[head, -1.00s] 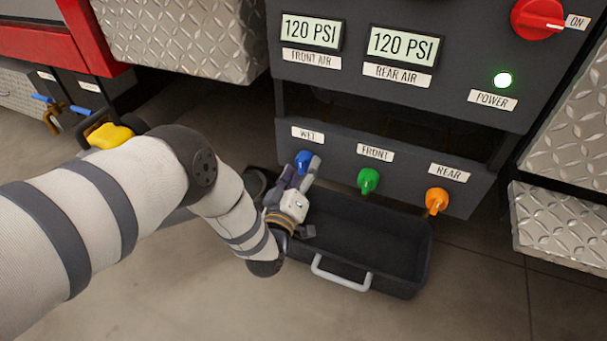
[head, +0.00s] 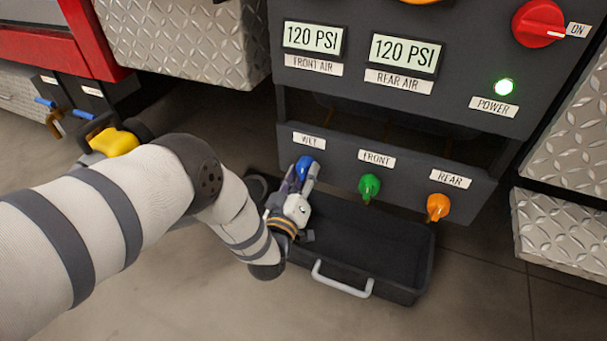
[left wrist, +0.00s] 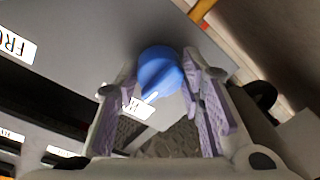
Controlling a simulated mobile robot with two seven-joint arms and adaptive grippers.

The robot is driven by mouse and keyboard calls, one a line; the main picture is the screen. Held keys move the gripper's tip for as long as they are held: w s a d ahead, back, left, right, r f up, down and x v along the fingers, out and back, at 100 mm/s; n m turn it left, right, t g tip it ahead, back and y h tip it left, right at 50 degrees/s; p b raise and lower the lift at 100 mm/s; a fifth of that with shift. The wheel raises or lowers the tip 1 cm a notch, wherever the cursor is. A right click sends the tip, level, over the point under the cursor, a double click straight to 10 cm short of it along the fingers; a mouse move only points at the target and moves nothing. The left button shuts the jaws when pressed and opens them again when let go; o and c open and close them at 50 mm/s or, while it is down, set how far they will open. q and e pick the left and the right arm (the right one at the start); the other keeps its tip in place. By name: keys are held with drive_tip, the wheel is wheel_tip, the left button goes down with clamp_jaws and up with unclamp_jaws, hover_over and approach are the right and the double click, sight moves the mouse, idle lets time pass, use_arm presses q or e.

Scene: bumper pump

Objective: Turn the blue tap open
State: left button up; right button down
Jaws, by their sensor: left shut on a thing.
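The blue tap (head: 304,164) sits under the WET label (head: 308,140) on the lower dark panel. My left gripper (head: 305,178) is at this tap, with one finger on each side of it. In the left wrist view, the round blue knob (left wrist: 160,73) with its pale pointer mark lies between the purple finger pads of the gripper (left wrist: 172,95). The gripper is shut on the tap, though contact is partly hidden in the head view. My right gripper is not in view.
A green tap (head: 369,186) under FRONT and an orange tap (head: 438,206) under REAR are to the right. A black tray (head: 412,292) with a grey handle (head: 342,281) stands below. Two displays (head: 405,53) read 120 PSI; a red switch (head: 538,24) points to ON.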

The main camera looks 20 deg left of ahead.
use_arm(q)
drive_tip(key=m, duration=0.4)
drive_tip(key=shift+p, duration=0.3)
drive_tip(key=m, duration=0.4)
drive_tip(key=shift+f+t+h, duration=0.1)
drive_tip(key=shift+t+h, duration=0.2)
drive_tip(key=m, duration=0.5)
drive_tip(key=shift+a, duration=0.15)
drive_tip(key=shift+a+m+h, duration=0.1)
drive_tip(key=shift+m+h, duration=0.4)
drive_tip(key=shift+m, duration=2)
drive_tip(key=o, duration=1.1)
drive_tip(key=shift+o, duration=0.2)
drive_tip(key=s+f, duration=0.1)
drive_tip(key=s, duration=1.1)
drive_tip(key=shift+a, duration=0.25)
